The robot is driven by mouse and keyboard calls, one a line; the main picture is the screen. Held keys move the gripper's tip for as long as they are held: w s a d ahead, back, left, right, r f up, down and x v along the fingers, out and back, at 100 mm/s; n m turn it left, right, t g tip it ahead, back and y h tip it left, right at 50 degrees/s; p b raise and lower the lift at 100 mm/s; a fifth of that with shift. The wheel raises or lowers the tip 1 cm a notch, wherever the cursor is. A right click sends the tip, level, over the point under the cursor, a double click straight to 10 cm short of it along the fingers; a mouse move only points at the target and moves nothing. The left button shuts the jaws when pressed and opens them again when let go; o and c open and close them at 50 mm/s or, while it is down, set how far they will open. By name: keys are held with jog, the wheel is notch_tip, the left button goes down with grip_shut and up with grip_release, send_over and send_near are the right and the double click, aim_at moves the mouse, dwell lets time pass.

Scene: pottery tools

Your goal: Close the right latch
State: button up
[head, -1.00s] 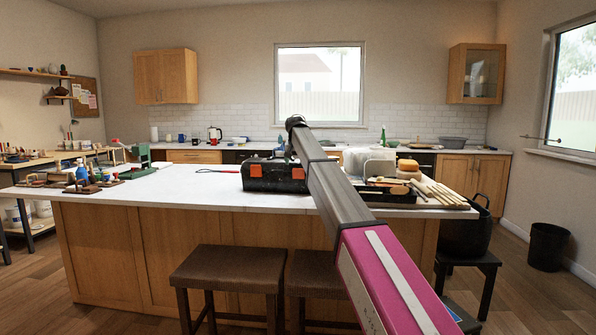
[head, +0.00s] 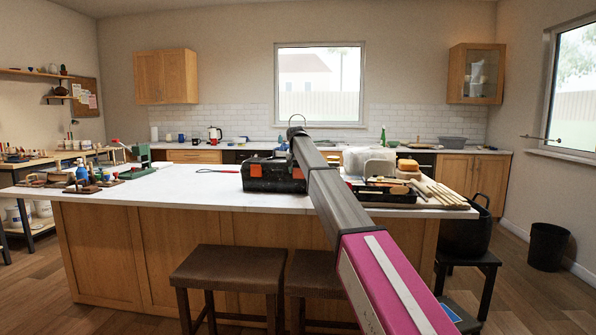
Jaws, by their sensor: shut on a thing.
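A black toolbox (head: 262,178) with orange latches stands on the white island worktop (head: 190,189), left of my arm. Its left latch (head: 254,168) shows on the front. Its right latch (head: 298,174) is a small orange patch at the edge of my arm, partly covered, so I cannot tell whether it is open or shut. Another small orange patch shows higher up, behind the box's top edge. My arm reaches from the lower right up and over the box's right end. My gripper is hidden behind the arm, so its contact with the latch does not show.
Right of my arm, a dark tray (head: 388,190) holds tools and blocks, beside wooden sticks (head: 440,194). A red-handled tool (head: 217,170) lies left of the toolbox. Brown stools (head: 225,270) stand before the island. The worktop left of the box is mostly clear.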

jog(key=shift+w+r+g, duration=0.2)
jog(key=shift+w+g, duration=0.05)
jog(key=shift+g, duration=0.35)
jog(key=o, duration=0.9)
jog(key=v, duration=1)
jog(key=shift+s+r, duration=0.15)
jog(key=shift+r, duration=0.2)
